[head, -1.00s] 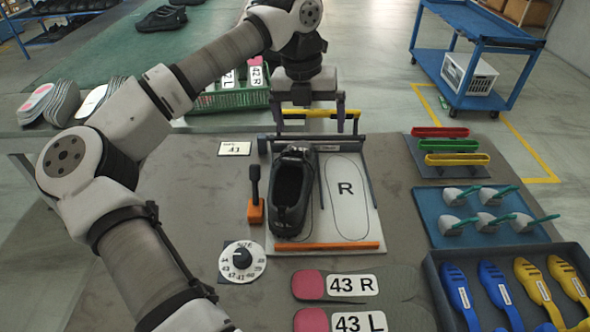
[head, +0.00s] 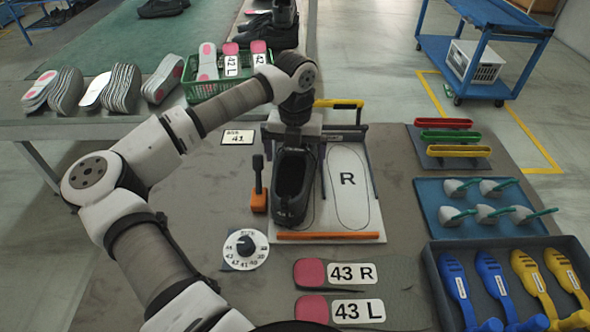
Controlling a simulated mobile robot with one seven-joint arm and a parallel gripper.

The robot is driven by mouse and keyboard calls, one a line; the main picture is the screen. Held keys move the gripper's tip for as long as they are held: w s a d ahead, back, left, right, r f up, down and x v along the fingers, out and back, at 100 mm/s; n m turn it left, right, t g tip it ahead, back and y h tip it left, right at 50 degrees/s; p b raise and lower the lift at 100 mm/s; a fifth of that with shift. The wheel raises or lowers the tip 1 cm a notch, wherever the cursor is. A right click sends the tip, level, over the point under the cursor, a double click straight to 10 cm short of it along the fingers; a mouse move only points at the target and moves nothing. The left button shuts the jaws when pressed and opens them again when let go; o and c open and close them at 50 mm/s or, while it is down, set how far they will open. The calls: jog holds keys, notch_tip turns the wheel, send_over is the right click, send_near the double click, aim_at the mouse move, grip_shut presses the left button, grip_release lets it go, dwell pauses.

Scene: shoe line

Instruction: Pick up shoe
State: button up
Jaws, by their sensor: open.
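A black shoe (head: 290,205) stands on the left half of a white board (head: 372,222), its dark opening facing up. The right half of the board is bare, with a foot outline marked R. My gripper (head: 295,142) is open, over the far end of the shoe and pointing down.
An orange bar (head: 328,235) edges the board's near side, and a yellow-topped frame (head: 339,104) stands behind. An orange-based lever (head: 258,197) stands close left of the shoe. A size dial (head: 245,249) and 43 R and 43 L insoles (head: 312,308) lie nearer.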

jog(key=shift+f, duration=1)
